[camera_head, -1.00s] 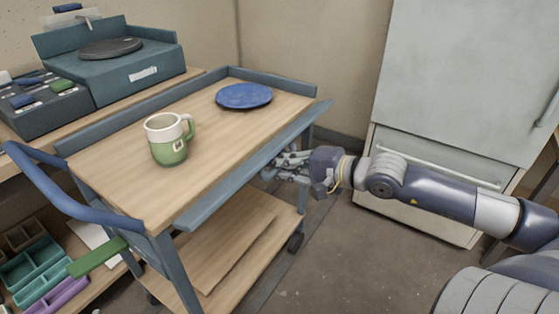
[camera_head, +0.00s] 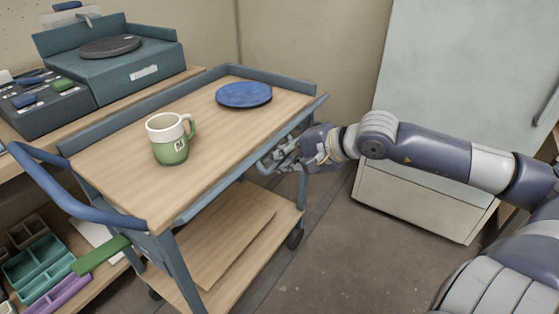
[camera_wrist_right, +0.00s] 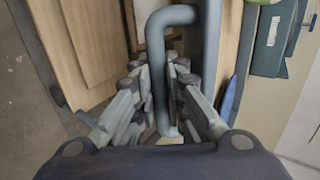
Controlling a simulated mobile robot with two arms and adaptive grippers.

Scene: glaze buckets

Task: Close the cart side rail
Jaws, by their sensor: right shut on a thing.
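The cart (camera_head: 225,150) has a wooden top. Its blue-grey side rail (camera_head: 245,164) runs along the near long edge and shows as a narrow strip, apart from the raised rim at the back. My right gripper (camera_head: 268,160) is at the outer side of this rail, near its far end. In the right wrist view its fingers (camera_wrist_right: 160,75) lie on both sides of a bent blue-grey handle bar (camera_wrist_right: 156,55) and are shut on it. The exact tilt of the rail is hard to tell. My left gripper is out of view.
A green and white mug (camera_head: 171,140) and a blue plate (camera_head: 244,95) stand on the cart top. A blue push handle (camera_head: 75,200) is at the left end. A pale cabinet (camera_head: 440,80) stands behind my right arm. The floor (camera_head: 340,265) at front right is clear.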

